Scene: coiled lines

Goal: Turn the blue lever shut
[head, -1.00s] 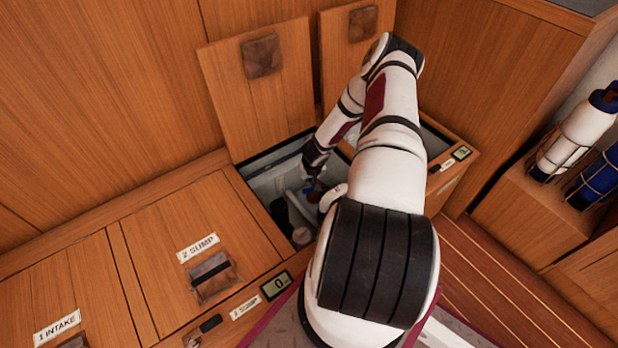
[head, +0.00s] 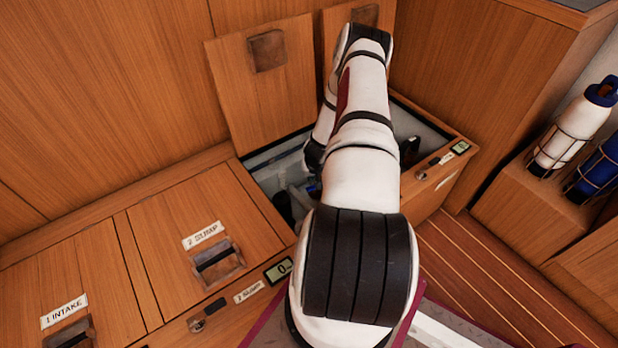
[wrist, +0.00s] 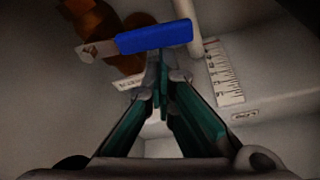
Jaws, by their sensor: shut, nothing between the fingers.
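The blue lever (wrist: 153,37) lies nearly level across the upper middle of the wrist view, with a bare metal end (wrist: 100,50) at its left. A bit of blue, likely the lever (head: 314,188), shows in the open locker in the head view. My gripper (wrist: 164,74) is shut and empty, its fingertips just below the lever's blue grip in the picture. I cannot tell whether they touch it. In the head view my arm hides the gripper.
The lever sits by brown pipework (wrist: 124,62) and a pale pipe (wrist: 188,28). A white box with a scale (wrist: 226,72) is to the right. In the head view, the locker's raised lid (head: 262,95) leans on the wall. The closed sump lid (head: 200,250) is at left.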

